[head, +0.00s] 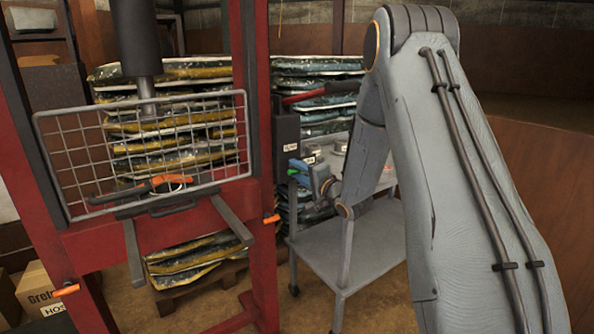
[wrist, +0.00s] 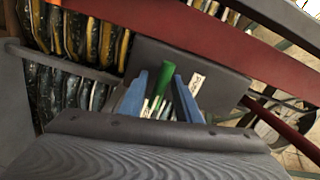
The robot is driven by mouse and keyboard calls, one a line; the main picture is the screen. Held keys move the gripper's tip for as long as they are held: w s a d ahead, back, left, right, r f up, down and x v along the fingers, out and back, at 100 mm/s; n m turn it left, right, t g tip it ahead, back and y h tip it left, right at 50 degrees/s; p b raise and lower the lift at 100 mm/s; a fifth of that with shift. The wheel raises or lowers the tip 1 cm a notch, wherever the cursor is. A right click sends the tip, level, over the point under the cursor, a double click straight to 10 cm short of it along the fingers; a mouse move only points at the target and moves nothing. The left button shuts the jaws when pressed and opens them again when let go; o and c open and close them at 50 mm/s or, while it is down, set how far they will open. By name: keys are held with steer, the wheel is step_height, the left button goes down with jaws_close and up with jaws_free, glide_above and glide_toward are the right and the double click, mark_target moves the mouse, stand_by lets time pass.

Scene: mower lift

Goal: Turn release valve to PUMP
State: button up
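The green release valve lever (head: 300,165) is on the dark pump block (head: 286,138) at the press's right upright. In the wrist view the green lever (wrist: 166,80) stands between my gripper's two blue fingers, near their tips. My gripper (wrist: 170,85) is open, with a gap between its fingers. I cannot tell whether either finger touches the lever. In the head view my gripper (head: 297,176) is small, just below and beside the lever. A white label (wrist: 197,83) shows right of the fingers; its text is too small to read surely.
The red press frame (head: 262,85) with its wire guard (head: 150,150) stands left of my gripper. A red-handled pump lever (head: 304,96) juts out above. A grey cart (head: 350,245) stands below my arm, and stacked bags (head: 318,70) are behind.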

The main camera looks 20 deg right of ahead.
steer(key=shift+w+a, duration=0.1)
steer(key=shift+w, duration=0.2)
jaws_close()
steer(key=n, duration=0.4)
steer(key=n+b, duration=0.1)
steer(key=n, duration=0.4)
steer(key=n+b, duration=0.1)
steer(key=n, duration=0.3)
steer(key=shift+n, duration=0.3)
steer(key=shift+n+b, duration=0.95)
steer(key=shift+n, duration=1.15)
